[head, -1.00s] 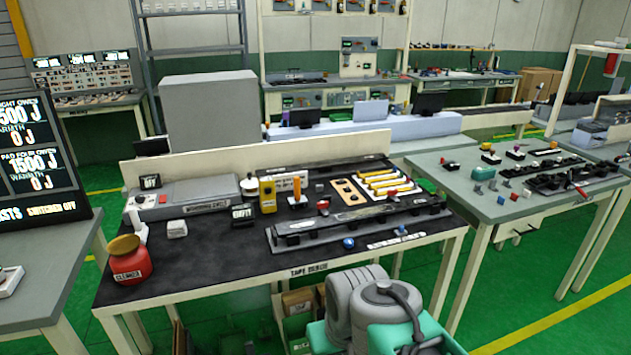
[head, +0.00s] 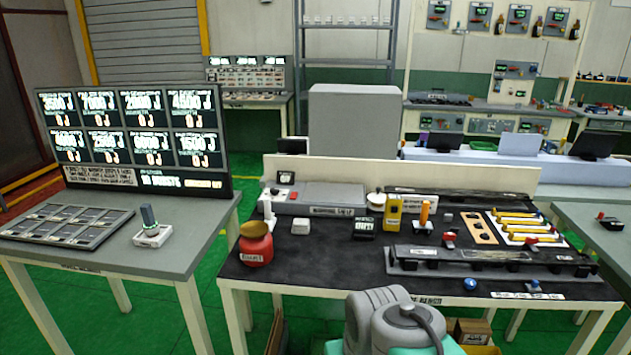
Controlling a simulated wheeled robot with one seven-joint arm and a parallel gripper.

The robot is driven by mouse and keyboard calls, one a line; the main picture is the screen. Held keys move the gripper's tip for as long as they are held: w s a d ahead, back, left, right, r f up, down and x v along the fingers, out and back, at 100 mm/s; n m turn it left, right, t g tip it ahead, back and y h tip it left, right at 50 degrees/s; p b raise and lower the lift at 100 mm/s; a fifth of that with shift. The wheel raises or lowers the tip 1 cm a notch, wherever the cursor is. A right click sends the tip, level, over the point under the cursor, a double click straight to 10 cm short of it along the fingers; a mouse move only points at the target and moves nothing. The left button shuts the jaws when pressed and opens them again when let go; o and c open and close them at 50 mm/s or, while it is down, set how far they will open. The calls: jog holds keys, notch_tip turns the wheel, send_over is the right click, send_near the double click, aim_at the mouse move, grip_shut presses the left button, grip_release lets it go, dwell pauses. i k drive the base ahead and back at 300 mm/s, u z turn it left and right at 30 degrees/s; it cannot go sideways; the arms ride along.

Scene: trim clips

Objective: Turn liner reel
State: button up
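No part is clearly readable as a liner reel. A small white round piece (head: 376,201) sits on the dark-topped tape bench (head: 335,262), behind a yellow handheld device (head: 393,212); I cannot tell whether it is the reel. A long grey fixture with black blocks (head: 490,262) lies along the right part of the bench. My grey arm links show at the bottom centre, in front of the bench. My gripper is not in view.
A red jar with a tan top (head: 256,246) stands at the bench's left front. An orange-handled tool (head: 424,214) and yellow strips (head: 519,226) lie further right. A grey table (head: 110,245) with a display board (head: 135,140) stands left; green floor separates them.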

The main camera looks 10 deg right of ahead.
aim_at(376, 202)
jog(key=u, duration=0.2)
jog(key=i, duration=1.35)
jog(key=z, duration=0.8)
